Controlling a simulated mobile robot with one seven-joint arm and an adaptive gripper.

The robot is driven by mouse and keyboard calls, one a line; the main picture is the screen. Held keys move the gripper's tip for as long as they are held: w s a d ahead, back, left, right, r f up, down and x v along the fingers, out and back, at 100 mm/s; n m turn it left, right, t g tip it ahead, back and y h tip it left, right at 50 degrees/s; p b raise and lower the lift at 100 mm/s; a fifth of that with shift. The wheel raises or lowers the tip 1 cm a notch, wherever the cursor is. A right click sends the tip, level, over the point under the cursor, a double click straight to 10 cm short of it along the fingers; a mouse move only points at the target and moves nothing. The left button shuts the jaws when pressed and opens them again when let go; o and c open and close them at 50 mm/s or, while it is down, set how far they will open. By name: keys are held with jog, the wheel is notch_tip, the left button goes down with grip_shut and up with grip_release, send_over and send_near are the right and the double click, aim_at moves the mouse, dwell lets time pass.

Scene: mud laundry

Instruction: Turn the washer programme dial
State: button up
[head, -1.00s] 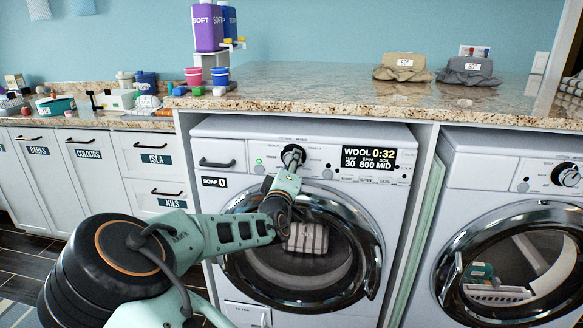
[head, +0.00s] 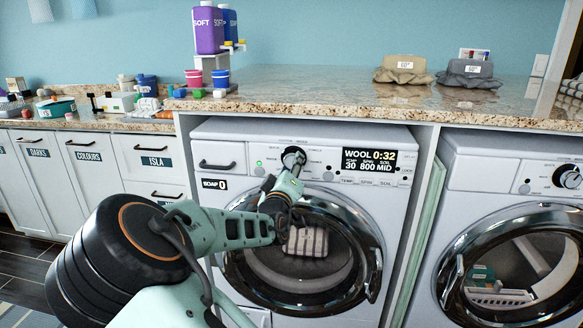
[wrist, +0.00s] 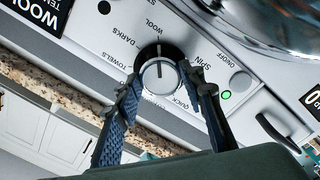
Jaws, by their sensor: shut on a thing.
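The washer programme dial (wrist: 160,76) has a silver face with a dark rim and a pointer line aimed roughly at the WOOL label. TOWELS, DARKS, QUICK and SPIN are printed around it. My gripper (wrist: 160,79) has one finger on each side of the dial and is shut on it. In the head view, my gripper (head: 293,160) reaches up to the dial on the left washer (head: 219,137) and partly covers it. The washer's display (head: 369,161) reads WOOL 0:32, 30, 800, MID.
A green light (wrist: 226,95) glows beside ON/OFF. The soap drawer (head: 218,162) is left of the dial, and the round door (head: 372,262) is below. A granite counter (head: 330,104) overhangs the washer. A second washer (head: 480,160) stands to the right.

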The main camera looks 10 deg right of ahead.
jog(key=o, duration=1.2)
jog(key=shift+c, duration=0.2)
jog(key=v, duration=1.2)
